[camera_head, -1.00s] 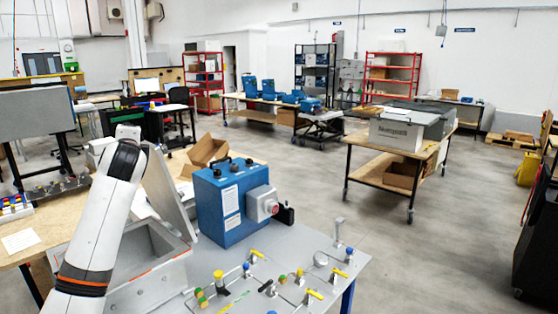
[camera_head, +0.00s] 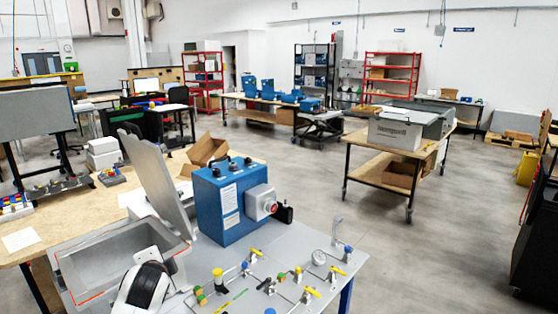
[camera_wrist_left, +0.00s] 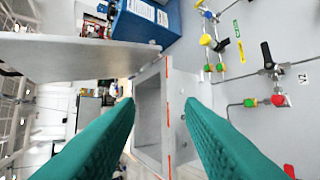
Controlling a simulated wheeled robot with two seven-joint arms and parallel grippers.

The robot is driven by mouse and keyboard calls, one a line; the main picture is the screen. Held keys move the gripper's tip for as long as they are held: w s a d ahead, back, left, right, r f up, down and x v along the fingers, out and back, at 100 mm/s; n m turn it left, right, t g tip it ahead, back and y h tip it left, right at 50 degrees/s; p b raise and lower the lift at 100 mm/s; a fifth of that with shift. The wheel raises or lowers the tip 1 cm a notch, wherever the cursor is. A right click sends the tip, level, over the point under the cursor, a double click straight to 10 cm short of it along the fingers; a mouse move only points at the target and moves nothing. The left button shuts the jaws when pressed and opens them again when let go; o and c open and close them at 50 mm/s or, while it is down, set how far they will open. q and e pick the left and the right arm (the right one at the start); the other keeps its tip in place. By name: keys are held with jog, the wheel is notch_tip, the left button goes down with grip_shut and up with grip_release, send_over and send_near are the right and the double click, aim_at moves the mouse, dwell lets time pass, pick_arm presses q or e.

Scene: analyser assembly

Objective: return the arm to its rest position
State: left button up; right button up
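My left arm (camera_head: 148,284) shows at the bottom left of the head view, in front of the open grey enclosure (camera_head: 70,262). Its gripper is out of that view. In the left wrist view my left gripper (camera_wrist_left: 160,103) has two teal fingers spread apart with nothing between them. The enclosure (camera_wrist_left: 150,118) appears beyond the gap between them. The enclosure lid (camera_head: 160,180) stands raised next to the blue analyser box (camera_head: 222,205), which has a red button on its side. My right gripper is in neither view.
A grey panel (camera_head: 228,268) with several yellow-handled valves and thin tubes lies right of the enclosure. A wooden bench (camera_head: 75,215) with coloured parts is at the left. A cart (camera_head: 375,168) stands farther back.

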pick_arm(q)
jog(key=s+d+f+n+g+h, duration=0.2)
jog(key=s+d+f+n+g, duration=0.15)
jog(key=s+f, duration=1.1)
jog(key=s+d+f+n+g+h, duration=0.1)
jog(key=s+d+f+n+g, duration=0.15)
jog(key=s, duration=0.95)
jog(key=s+d+f+n+g+h, duration=0.1)
jog(key=s+d+n+g, duration=0.15)
jog(key=s, duration=0.95)
notch_tip(320, 180, down, 31)
jog(key=s+b, duration=0.2)
jog(key=b, duration=0.3)
jog(key=s+a+f+g+b, duration=0.1)
jog(key=s+f+b, duration=0.1)
jog(key=s+f, duration=0.6)
jog(key=s+a+f+g+b, duration=0.1)
jog(key=s+a+f, duration=0.1)
jog(key=s+f, duration=0.6)
notch_tip(320, 180, down, 4)
jog(key=shift+a+r+b, duration=0.1)
jog(key=shift+a+b, duration=0.2)
jog(key=shift+b, duration=0.1)
jog(key=shift+n, duration=0.25)
